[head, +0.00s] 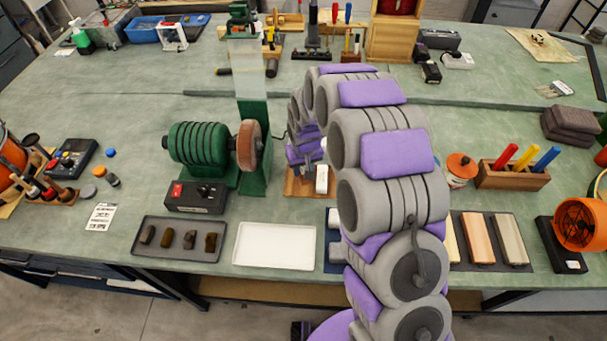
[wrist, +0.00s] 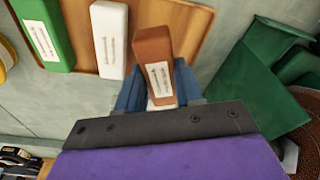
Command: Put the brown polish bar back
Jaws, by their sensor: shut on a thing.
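The brown polish bar (wrist: 152,55), with a pale label, is between the blue fingers of my gripper (wrist: 157,88), which is shut on it. In the wrist view the bar is over the right part of a wooden board (wrist: 182,18); I cannot tell whether it touches the board. A white bar (wrist: 108,40) and a green bar (wrist: 45,32) are on the board to its left. In the head view the board (head: 296,190) lies right of the green grinder, with the white bar (head: 321,180) on it. My arm hides the rest of the board and the brown bar there.
The green bench grinder (head: 200,146) with its brown wheel (head: 249,146) stands close left of the board. A white tray (head: 275,246) and a dark tray (head: 150,248) with several small pieces lie in front.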

